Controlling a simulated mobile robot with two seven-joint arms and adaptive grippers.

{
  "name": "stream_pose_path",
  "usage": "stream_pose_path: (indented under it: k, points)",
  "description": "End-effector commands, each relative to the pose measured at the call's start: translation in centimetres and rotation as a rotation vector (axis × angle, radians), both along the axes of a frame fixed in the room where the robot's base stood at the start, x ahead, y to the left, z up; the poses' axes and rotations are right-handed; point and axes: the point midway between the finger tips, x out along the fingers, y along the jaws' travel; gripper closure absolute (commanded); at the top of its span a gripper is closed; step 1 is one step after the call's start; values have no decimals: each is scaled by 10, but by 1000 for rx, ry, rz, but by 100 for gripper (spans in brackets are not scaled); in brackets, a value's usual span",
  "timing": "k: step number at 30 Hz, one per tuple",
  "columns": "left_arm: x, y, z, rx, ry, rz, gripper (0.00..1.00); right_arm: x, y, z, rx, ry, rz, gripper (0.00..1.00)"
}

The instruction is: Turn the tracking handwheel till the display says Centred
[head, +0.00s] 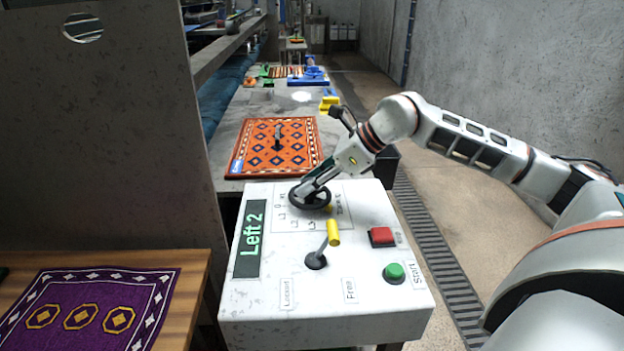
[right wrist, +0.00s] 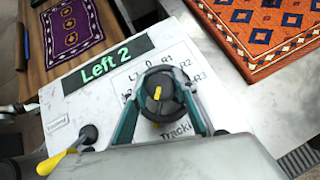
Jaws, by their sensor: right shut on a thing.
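The tracking handwheel (head: 311,198) is a black wheel on top of the white control box (head: 270,310). In the right wrist view the handwheel (right wrist: 160,95) has a yellow pointer and sits between my fingers. A printed scale around it reads L1, 0, R1, R2, R3 where visible. The display (head: 251,238) shows "Left 2" in green letters; it also shows in the right wrist view (right wrist: 107,65). My right gripper (head: 312,192) is shut on the handwheel, with one finger on each side (right wrist: 160,110). My left gripper is not in view.
On the box are a yellow-handled lever (head: 333,233), a red button (head: 382,236) and a green Start button (head: 394,272). An orange rug (head: 255,150) lies behind on the table. A purple rug (head: 90,310) lies on a wooden table at left. Floor at right is clear.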

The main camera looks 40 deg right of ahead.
Motion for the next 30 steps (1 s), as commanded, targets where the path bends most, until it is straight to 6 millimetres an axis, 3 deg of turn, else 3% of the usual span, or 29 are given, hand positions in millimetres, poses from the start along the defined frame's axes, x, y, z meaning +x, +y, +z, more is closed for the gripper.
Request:
stream_pose_path:
  k: [15, 30]
  points:
    - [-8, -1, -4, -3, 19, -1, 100, 0, 1, -1, 2, 3, -303, 94]
    - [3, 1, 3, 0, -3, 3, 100, 0, 0, -2, 2, 7, -348, 94]
